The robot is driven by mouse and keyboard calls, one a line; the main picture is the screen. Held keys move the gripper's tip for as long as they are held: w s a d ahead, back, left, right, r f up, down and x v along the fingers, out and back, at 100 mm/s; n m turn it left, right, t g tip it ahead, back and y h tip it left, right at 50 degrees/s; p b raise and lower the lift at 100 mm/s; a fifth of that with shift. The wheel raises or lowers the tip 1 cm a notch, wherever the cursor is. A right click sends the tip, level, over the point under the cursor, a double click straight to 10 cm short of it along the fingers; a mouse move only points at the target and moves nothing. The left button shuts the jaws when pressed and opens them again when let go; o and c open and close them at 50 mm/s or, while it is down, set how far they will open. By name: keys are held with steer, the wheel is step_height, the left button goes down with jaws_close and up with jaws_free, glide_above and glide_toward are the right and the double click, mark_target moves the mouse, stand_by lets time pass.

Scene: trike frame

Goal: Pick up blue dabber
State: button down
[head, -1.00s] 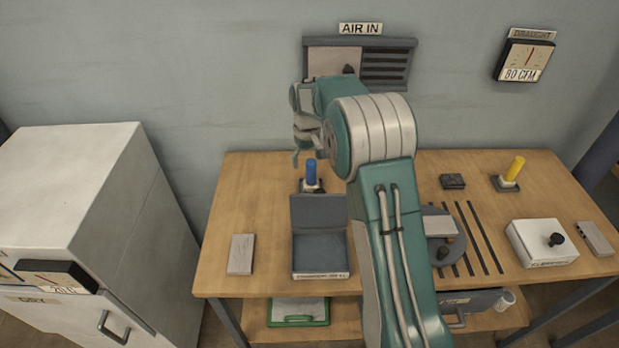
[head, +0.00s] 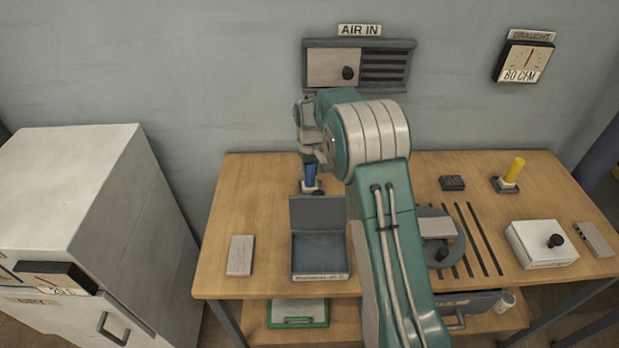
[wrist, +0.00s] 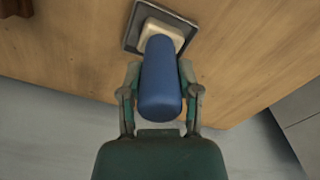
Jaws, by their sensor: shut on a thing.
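The blue dabber (head: 310,175) stands upright at the back left of the wooden bench, behind an open grey box. In the wrist view the blue dabber (wrist: 161,80) lies between the two fingers of my gripper (wrist: 161,92), which is shut on it. Its pale collar and dark square base (wrist: 131,27) show beyond the fingers. In the head view my gripper (head: 309,164) is at the dabber's top, and my wrist hides part of it. The dabber's base still appears to be on the bench.
The open grey box (head: 320,248) is just in front of the dabber. A yellow dabber (head: 514,169) stands at the back right. A white box with a black knob (head: 541,243) is at right. The wall vent (head: 386,64) is behind my arm. Bare bench lies left of the dabber.

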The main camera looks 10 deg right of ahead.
steer(key=shift+d, duration=0.1)
steer(key=shift+r, duration=0.25)
step_height(320, 180, up, 9)
steer(key=shift+r, duration=0.2)
stand_by(2.0)
